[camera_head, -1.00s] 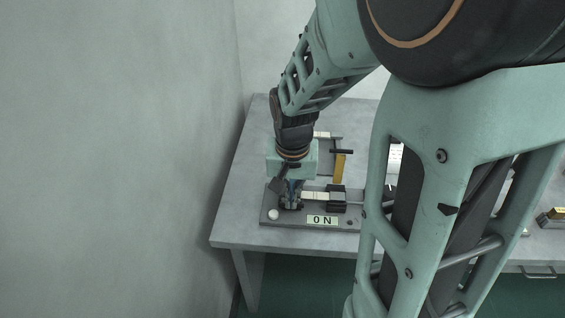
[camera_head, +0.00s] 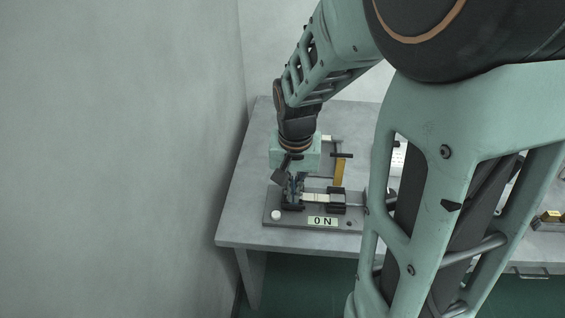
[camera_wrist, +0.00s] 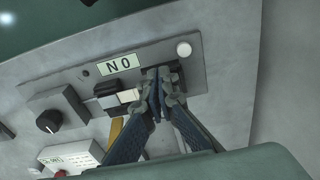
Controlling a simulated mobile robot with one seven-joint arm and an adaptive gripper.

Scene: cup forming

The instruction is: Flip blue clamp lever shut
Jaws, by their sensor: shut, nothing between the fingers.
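My gripper (camera_head: 293,198) points down over the plate's left part in the head view. In the wrist view its two dark blue fingers (camera_wrist: 162,88) meet at the tips, shut and empty, over a dark clamp part beside a pale strip (camera_wrist: 128,96). I cannot make out a separate blue lever; the fingers cover that spot, and whether they touch it cannot be told.
A white round knob (camera_wrist: 184,49) sits at the plate's corner. A black block (camera_head: 336,200) and a yellow-handled part (camera_head: 340,172) are right of my gripper in the head view. In the wrist view a box with a black dial (camera_wrist: 49,121) stands left. A wall is at left.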

